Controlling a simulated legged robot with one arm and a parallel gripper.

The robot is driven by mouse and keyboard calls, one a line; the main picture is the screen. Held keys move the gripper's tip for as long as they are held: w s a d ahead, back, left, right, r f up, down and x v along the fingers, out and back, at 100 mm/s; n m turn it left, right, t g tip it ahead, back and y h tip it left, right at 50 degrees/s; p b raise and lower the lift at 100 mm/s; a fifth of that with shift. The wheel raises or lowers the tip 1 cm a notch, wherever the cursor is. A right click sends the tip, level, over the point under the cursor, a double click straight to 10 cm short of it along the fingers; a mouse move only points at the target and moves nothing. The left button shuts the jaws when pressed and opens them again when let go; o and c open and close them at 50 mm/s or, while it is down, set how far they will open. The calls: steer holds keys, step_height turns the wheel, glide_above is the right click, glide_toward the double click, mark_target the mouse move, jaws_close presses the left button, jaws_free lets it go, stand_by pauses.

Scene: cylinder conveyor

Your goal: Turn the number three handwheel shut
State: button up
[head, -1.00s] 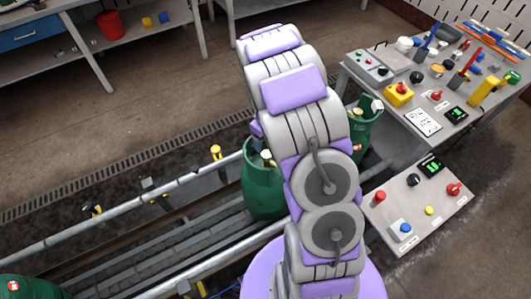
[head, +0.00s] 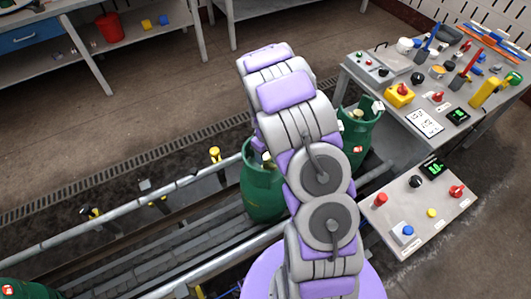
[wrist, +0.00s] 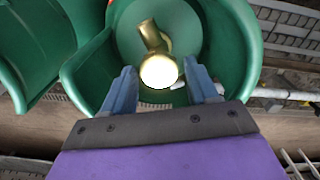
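In the wrist view a green gas cylinder (wrist: 245,45) is seen from above, with its open collar around a brass valve (wrist: 149,33). A pale, round handwheel (wrist: 160,72) faces the camera at the valve's end. My gripper (wrist: 164,86) is open, its blue fingertips on either side of the handwheel with gaps visible. In the head view my arm hides the gripper. Green cylinders show left of the arm (head: 262,190), right of it (head: 361,128) and at the bottom left corner (head: 25,292). I cannot read which is number three.
The cylinders stand along a roller conveyor (head: 165,250) with metal rails (head: 130,206). A control panel (head: 420,212) with buttons and a cluttered workbench (head: 432,140) stand at the right. Another green cylinder (wrist: 35,45) is close at the left in the wrist view. Floor behind the conveyor is clear.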

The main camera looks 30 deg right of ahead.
steer(key=c, duration=0.8)
steer(key=shift+p, duration=0.3)
steer(key=m+p, duration=0.1)
steer(key=m, duration=0.1)
steer(key=m+p, duration=0.1)
steer(key=p, duration=0.1)
steer(key=shift+r+m, duration=0.2)
steer(key=shift+m, duration=0.2)
steer(key=m+p, duration=0.3)
steer(key=m, duration=0.3)
steer(key=shift+w+d, duration=0.1)
steer(key=m+p, duration=0.1)
steer(key=m, duration=0.3)
steer(key=shift+f, duration=0.15)
steer(key=m+p, duration=0.1)
steer(key=m, duration=0.2)
steer(key=shift+m, duration=0.3)
steer(key=m, duration=0.6)
steer(key=shift+m, duration=0.3)
